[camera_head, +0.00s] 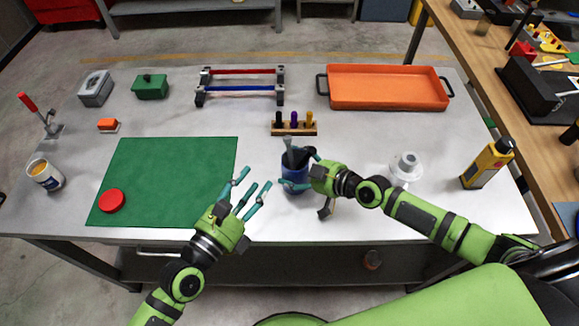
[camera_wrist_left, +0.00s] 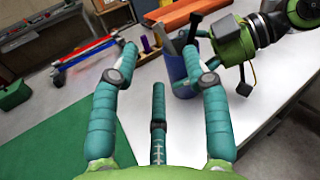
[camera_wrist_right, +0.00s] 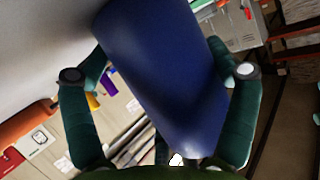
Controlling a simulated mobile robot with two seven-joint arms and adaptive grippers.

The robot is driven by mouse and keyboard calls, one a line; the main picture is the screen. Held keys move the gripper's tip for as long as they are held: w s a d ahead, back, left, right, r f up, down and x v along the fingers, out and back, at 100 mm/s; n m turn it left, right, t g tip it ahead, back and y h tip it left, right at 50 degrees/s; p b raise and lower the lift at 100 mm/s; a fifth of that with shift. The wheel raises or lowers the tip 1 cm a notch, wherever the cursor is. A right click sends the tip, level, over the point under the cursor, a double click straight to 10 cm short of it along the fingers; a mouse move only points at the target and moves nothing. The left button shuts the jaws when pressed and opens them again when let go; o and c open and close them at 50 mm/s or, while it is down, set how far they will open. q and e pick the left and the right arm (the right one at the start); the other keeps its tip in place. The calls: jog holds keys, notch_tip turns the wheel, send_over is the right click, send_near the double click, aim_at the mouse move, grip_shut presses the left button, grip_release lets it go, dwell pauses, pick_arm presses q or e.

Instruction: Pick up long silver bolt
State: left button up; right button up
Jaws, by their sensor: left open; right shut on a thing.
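A blue cup (camera_head: 294,181) stands near the front middle of the table. It fills the middle of the right wrist view (camera_wrist_right: 165,75) and also shows in the left wrist view (camera_wrist_left: 179,72). A slim grey piece (camera_head: 289,150) and dark pieces stick out of its top; I cannot tell whether the grey one is the long silver bolt. My right gripper (camera_head: 297,170) is shut on the cup, with fingers on both sides of it. My left gripper (camera_head: 257,179) is open and empty, to the left of the cup, its fingers pointing toward it.
A green mat (camera_head: 165,170) with a red disc (camera_head: 111,201) lies left. A wooden peg holder (camera_head: 293,129) stands behind the cup, and an orange tray (camera_head: 388,106) lies at the back right. A white round part (camera_head: 405,167) and a yellow bottle (camera_head: 488,163) stand right.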

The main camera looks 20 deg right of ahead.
pick_arm(q)
jog(key=m+g+y, duration=0.1)
jog(key=g, duration=0.4)
send_near(285, 140)
jog(key=shift+x, duration=5.35)
grip_shut()
